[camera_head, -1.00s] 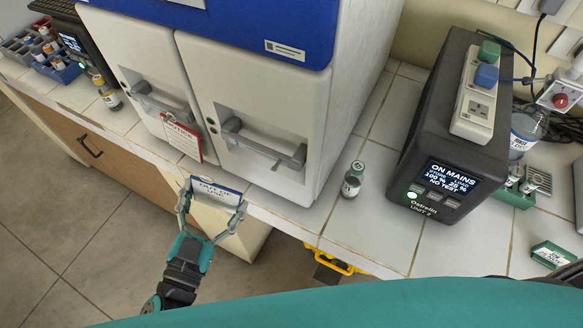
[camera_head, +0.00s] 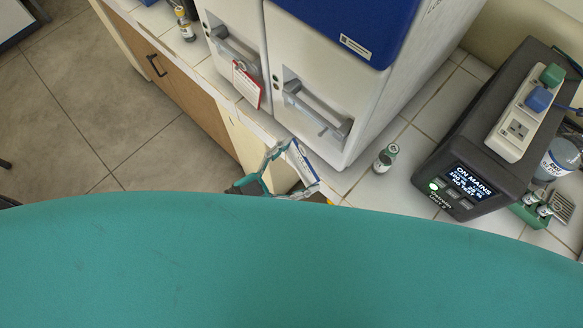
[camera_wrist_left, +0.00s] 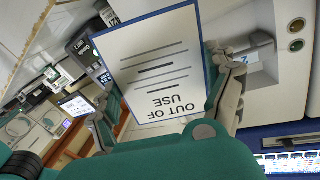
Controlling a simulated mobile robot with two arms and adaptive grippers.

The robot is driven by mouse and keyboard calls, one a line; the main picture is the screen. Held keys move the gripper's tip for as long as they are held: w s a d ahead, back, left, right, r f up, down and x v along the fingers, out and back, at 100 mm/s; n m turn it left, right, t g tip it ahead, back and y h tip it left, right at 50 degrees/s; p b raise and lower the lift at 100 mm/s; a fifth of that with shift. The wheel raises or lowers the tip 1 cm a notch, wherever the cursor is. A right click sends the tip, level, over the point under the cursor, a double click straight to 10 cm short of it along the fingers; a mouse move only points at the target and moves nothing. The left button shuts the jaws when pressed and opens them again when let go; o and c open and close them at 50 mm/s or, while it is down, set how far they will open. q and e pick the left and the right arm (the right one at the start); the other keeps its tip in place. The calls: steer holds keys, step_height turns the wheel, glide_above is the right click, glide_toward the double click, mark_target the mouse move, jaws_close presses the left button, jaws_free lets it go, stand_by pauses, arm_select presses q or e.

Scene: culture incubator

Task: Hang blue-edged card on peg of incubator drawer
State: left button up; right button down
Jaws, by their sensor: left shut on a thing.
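My left gripper (camera_head: 298,166) is shut on the white blue-edged card (camera_head: 304,163), holding it tilted in front of the incubator's lower front edge. In the left wrist view the card (camera_wrist_left: 160,75) reads "OUT OF USE" upside down, between the fingers of the left gripper (camera_wrist_left: 165,110). The incubator (camera_head: 345,75) has two white drawers with grey handles. The right drawer handle (camera_head: 315,112) is bare and shows behind the card; the card is apart from it. A drawer handle (camera_wrist_left: 248,50) also shows in the left wrist view. My right gripper is not in view.
A red-edged card (camera_head: 246,85) hangs at the left drawer handle (camera_head: 235,52). A small vial (camera_head: 385,158) stands right of the incubator, near a dark power unit (camera_head: 480,150). A bottle (camera_head: 185,27) stands at left. My own body covers the lower picture.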

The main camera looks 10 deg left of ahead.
arm_select(q)
steer(key=shift+w+d+f, duration=0.1)
steer(key=shift+w+d, duration=0.4)
steer(key=shift+w, duration=0.15)
steer(key=shift+w+d+f, duration=0.1)
steer(key=shift+w+d, duration=0.35)
steer(key=shift+w, duration=0.2)
steer(key=shift+x, duration=0.95)
steer(key=shift+w+d+f, duration=0.15)
steer(key=shift+w+f, duration=0.05)
steer(key=shift+w, duration=0.4)
steer(key=shift+f, duration=0.1)
steer(key=o, duration=0.7)
steer(key=shift+w+d, duration=0.1)
steer(key=shift+c, duration=0.2)
steer(key=shift+w, duration=0.1)
